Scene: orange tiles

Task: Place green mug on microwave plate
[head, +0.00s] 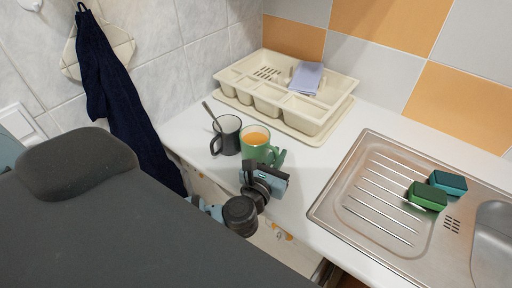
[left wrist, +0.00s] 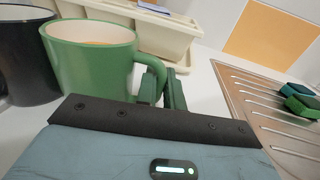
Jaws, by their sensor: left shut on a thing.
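The green mug (head: 256,146) stands upright on the white counter (head: 290,205) with an orange-brown content showing. It also fills the upper left of the left wrist view (left wrist: 88,70). Its handle (left wrist: 155,72) points to the right. My left gripper (head: 279,157) is at the mug's right side, shut on the handle; its fingers also show in the left wrist view (left wrist: 174,92). A dark grey mug (head: 226,135) with a spoon in it stands close at the left of the green mug. No microwave plate shows. My right gripper is not in view.
A cream dish rack (head: 338,93) with a folded cloth (head: 306,77) stands behind the mugs on the counter. A steel sink (head: 345,185) with two sponges (head: 427,196) lies to the right. A dark towel (head: 118,85) hangs on the left wall.

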